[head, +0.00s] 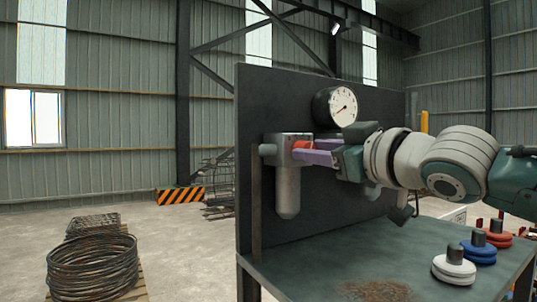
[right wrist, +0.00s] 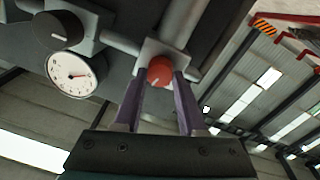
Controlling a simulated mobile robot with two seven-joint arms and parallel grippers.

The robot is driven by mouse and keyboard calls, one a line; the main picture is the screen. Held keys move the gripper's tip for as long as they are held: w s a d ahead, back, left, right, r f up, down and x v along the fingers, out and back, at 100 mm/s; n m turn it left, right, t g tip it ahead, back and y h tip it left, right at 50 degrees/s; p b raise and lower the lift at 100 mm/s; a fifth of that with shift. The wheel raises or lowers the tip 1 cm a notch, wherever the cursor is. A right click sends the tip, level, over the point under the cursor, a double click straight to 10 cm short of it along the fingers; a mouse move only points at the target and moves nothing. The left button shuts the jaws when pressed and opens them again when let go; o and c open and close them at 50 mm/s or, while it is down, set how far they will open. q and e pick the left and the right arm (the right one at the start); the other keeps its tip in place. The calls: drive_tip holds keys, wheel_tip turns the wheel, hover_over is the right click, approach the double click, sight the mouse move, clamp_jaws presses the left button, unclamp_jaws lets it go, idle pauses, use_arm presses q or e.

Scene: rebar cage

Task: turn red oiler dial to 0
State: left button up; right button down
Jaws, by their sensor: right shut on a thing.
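The red oiler dial (right wrist: 160,72) is a round red knob with a pale pointer mark, on a grey oiler block. In the head view a bit of its red (head: 302,145) shows at the block (head: 290,142), above a grey cylindrical bowl (head: 288,190). My right gripper (head: 308,152) reaches in from the right with purple fingers. In the right wrist view its fingers (right wrist: 161,84) stand on either side of the dial and are shut on it. The pointer mark slants toward the lower left in that view; no scale numbers are readable. My left gripper is out of view.
A white-faced gauge (head: 342,105) is on the dark panel (head: 270,100) above the oiler. A black knob (right wrist: 57,31) shows beside the gauge in the wrist view. White, blue and red stacked discs (head: 454,265) stand on the bench (head: 400,250). Wire coils (head: 92,265) lie at left.

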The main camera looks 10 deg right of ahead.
drive_tip(key=n, duration=1.2)
drive_tip(key=shift+f+y, duration=0.1)
drive_tip(key=shift+y, duration=0.2)
drive_tip(key=shift+n, duration=0.3)
drive_tip(key=shift+c, duration=2.4)
unclamp_jaws()
